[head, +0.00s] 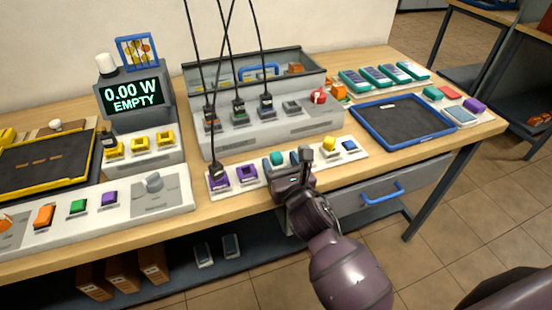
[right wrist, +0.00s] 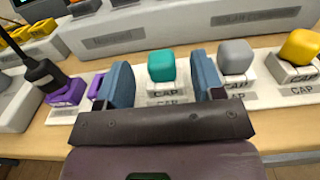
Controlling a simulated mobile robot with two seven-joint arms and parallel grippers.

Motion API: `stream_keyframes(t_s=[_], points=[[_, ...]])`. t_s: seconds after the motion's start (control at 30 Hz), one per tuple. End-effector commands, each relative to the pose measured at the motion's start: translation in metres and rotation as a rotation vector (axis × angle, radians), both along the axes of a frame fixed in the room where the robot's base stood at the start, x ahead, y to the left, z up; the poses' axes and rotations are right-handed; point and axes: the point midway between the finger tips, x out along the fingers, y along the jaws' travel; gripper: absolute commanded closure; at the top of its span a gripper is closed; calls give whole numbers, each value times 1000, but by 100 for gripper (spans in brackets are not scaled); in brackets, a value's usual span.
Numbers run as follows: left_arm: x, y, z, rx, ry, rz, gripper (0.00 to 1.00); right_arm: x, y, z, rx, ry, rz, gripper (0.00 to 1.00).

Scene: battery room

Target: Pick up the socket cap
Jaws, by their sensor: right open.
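Caps sit on a white strip (head: 217,187) along the table's front edge. A teal cap (head: 277,158) sits on a stand marked CAP; it also shows in the right wrist view (right wrist: 161,65). A grey cap (right wrist: 236,56) is to its right, then a yellow cap (head: 329,143). I cannot tell which one is the socket cap. My right gripper (head: 291,168) is open at the strip. In the right wrist view its two blue fingers appear on either side of the teal cap, with nothing held. Contact is not visible. My left gripper is not in view.
Purple sockets (head: 246,174) are left of the teal cap, one with a black cable plug (head: 216,168). A grey console (head: 270,130) with hanging cables stands behind. A blue-rimmed tray (head: 357,112) lies right. A display unit (head: 134,97) reads EMPTY.

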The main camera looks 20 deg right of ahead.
Motion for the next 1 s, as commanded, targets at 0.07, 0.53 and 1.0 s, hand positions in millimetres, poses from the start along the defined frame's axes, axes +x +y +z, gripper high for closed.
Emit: stream_keyframes(t_s=[0.07, 0.53, 1.0], points=[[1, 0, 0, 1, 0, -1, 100, 7, 0, -1, 2, 1, 0, 38], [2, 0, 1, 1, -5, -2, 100, 11, 0, 0, 1, 1, 0, 60], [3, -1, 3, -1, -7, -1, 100, 11, 0, 2, 0, 0, 1, 91]])
